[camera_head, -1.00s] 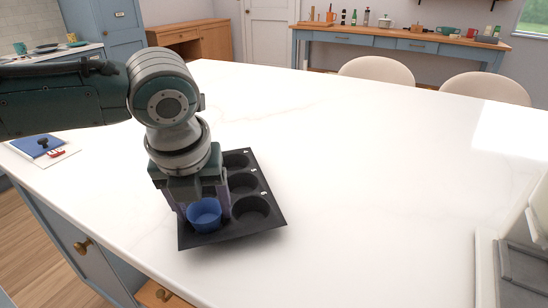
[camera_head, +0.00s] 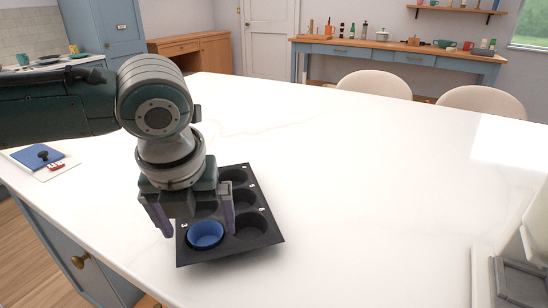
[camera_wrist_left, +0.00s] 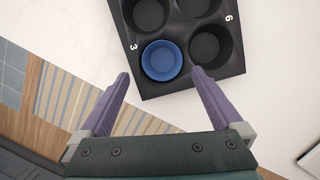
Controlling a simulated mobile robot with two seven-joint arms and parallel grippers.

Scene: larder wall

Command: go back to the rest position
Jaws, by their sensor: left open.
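My left gripper (camera_head: 197,228) is open and empty, with its purple fingers spread above the front left of the dark muffin tin (camera_head: 262,238). A blue cup (camera_head: 205,234) sits in the tin's front left compartment, the one marked 3. In the left wrist view the blue cup (camera_wrist_left: 161,60) lies ahead of the fingertips (camera_wrist_left: 160,75), apart from them. The other compartments that show are empty. The arm hides part of the tin's left side. My right gripper is not in view.
The white counter (camera_head: 370,180) is clear to the right of the tin. A blue-lidded item (camera_head: 38,156) lies on a white sheet at the left. A grey and white appliance (camera_head: 515,265) stands at the right edge. Two pale chairs (camera_head: 375,84) are at the far side.

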